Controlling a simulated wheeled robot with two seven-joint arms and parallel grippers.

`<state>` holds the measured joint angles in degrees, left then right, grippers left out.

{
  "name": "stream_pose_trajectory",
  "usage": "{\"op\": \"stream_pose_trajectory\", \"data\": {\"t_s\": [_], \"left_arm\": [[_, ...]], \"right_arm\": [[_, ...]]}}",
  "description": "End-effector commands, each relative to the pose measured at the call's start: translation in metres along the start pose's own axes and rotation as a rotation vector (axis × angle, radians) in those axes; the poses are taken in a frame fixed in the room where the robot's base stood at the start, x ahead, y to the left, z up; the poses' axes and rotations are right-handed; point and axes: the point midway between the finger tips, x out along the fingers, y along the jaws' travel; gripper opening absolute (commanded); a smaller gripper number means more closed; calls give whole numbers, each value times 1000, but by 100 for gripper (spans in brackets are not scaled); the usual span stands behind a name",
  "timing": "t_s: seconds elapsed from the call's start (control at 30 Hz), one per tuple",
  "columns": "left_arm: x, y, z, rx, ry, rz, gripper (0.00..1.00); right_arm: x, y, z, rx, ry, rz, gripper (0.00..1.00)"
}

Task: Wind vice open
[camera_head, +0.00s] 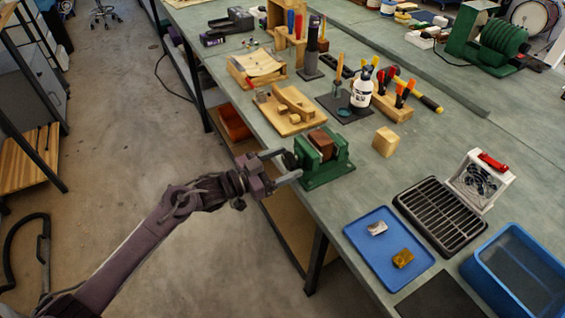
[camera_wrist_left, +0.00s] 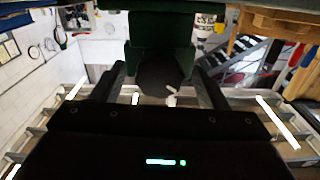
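The green vice (camera_head: 325,172) is at the front edge of the bench, with a red-brown block (camera_head: 323,141) at its jaws. In the wrist view the vice's green body (camera_wrist_left: 160,30) fills the top middle. A dark round knob (camera_wrist_left: 160,78) on its near end sits between my left fingers. My left gripper (camera_head: 281,166) is open around this knob; the wrist view (camera_wrist_left: 162,88) shows gaps on both sides of it. A small pale lever shows by the knob. My right gripper is out of view.
A wooden block (camera_head: 386,141) stands right of the vice, and a wooden jig (camera_head: 290,110) lies behind it. A blue tray (camera_head: 362,232) with two small pieces, a black rack (camera_head: 440,217) and a blue bin (camera_head: 520,270) are at the lower right. Free floor lies left.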

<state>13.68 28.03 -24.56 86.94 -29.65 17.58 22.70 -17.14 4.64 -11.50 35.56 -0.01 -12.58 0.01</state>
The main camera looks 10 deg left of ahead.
Motion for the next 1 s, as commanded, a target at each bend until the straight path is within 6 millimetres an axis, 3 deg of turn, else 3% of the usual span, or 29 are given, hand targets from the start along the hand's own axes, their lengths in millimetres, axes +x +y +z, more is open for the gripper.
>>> {"op": "stream_pose_trajectory", "data": {"t_s": [0.03, 0.33, 0.67, 1.0], "left_arm": [[0, 0, 0, 0, 0, 0, 62], [0, 0, 0, 0, 0, 0, 23], [0, 0, -2, -48, 0, 0, 23], [0, 0, -4, -284, 1, -1, 23]], "right_arm": [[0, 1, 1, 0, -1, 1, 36], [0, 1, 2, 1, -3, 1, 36], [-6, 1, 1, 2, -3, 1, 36], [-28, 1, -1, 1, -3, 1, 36]]}}
